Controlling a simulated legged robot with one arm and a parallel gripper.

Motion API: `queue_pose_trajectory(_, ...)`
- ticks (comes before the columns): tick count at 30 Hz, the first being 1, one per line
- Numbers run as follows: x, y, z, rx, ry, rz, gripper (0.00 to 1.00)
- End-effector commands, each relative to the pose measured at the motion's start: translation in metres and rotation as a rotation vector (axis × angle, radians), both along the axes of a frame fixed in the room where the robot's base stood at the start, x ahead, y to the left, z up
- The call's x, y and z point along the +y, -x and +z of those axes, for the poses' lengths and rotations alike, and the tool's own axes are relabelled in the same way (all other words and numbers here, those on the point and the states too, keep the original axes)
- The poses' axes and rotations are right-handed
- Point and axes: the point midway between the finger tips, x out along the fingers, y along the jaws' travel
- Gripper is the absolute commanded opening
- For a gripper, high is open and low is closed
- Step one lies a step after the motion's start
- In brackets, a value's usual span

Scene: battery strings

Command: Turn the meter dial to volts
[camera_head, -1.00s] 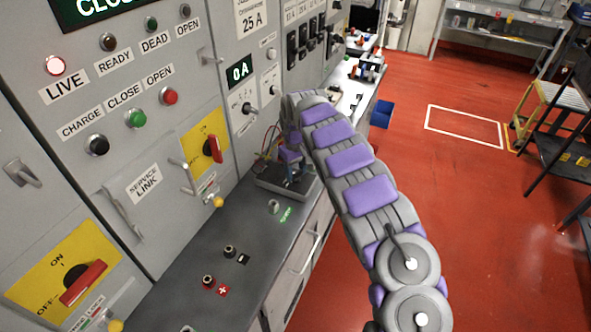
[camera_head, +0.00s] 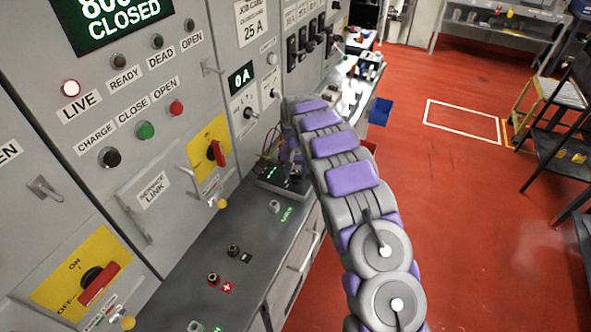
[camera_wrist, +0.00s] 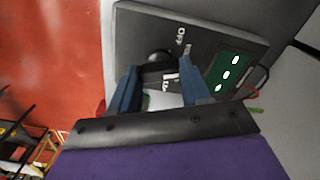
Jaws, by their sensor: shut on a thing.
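The meter (camera_head: 268,187) is a dark box on the grey bench, with a small green-lit display; it also fills the upper part of the wrist view (camera_wrist: 140,25). In the wrist view its green display (camera_wrist: 229,72) shows several bright digits, too blurred to read. The black dial (camera_wrist: 159,57) is on its face, with an OFF label and another partly hidden label beside it. My gripper (camera_wrist: 158,80) has its two blue fingers on either side of the dial and is shut on it. In the head view my gripper (camera_head: 292,168) is partly hidden by my arm.
The grey cabinet (camera_head: 120,190) stands left of the meter with lamps, buttons and yellow-backed red switches (camera_head: 216,153). Thin wires (camera_head: 270,145) run behind the meter. Red floor lies open at right.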

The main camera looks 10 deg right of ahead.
Motion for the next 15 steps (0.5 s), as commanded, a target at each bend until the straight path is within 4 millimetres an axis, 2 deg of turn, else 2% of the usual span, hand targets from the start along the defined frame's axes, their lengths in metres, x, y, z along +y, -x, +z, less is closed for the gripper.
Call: queue_pose_trajectory(15, 0.0002, -0.0015, 0.0015, -0.005, -0.001, -0.049, 0.16)
